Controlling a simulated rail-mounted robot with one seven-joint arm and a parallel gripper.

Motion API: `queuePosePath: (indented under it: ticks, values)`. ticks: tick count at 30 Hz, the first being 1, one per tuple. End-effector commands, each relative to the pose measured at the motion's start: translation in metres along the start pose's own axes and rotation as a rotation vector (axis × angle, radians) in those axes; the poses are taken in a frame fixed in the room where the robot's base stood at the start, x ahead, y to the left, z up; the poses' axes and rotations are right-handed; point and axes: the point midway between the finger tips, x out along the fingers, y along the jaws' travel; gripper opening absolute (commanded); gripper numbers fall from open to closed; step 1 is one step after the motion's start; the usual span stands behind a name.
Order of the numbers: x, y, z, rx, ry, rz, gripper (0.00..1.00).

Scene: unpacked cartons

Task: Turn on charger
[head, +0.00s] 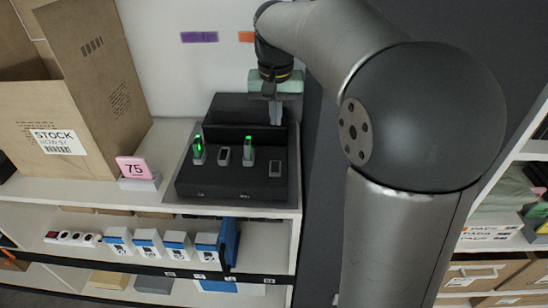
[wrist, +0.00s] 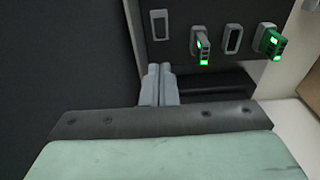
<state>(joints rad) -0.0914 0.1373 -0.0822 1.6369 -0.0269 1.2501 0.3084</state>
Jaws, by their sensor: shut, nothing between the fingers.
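The charger (head: 232,184) is a black unit with a sloped face and a raised back, standing on the white shelf. Its face shows upright slots in a row. Two hold modules with green lights, a left one (head: 198,150) and a middle one (head: 248,152); the other slots look empty. In the wrist view the charger face (wrist: 183,22) is at the top, with both lit modules. My gripper (head: 275,113) is shut and empty, pointing down at the charger's right rear. Its fingers (wrist: 158,85) show in the wrist view; contact cannot be told. No power switch can be made out.
An open cardboard carton (head: 100,90) stands left of the charger, with a pink tag marked 75 (head: 133,167) between them. A dark panel (head: 318,130) rises close on the right.

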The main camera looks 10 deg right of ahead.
Motion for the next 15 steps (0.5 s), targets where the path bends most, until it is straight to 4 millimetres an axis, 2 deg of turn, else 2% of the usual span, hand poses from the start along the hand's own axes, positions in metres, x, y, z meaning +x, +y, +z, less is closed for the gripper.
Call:
queuePosePath:
  ticks: [5, 8, 15]
  values:
    - [0.003, 0.000, 0.000, 0.000, -0.002, 0.000, 0.00]
    - [0.011, 0.000, 0.001, 0.000, -0.004, 0.001, 0.00]
    - [0.057, 0.000, 0.001, 0.000, -0.007, 0.001, 0.00]
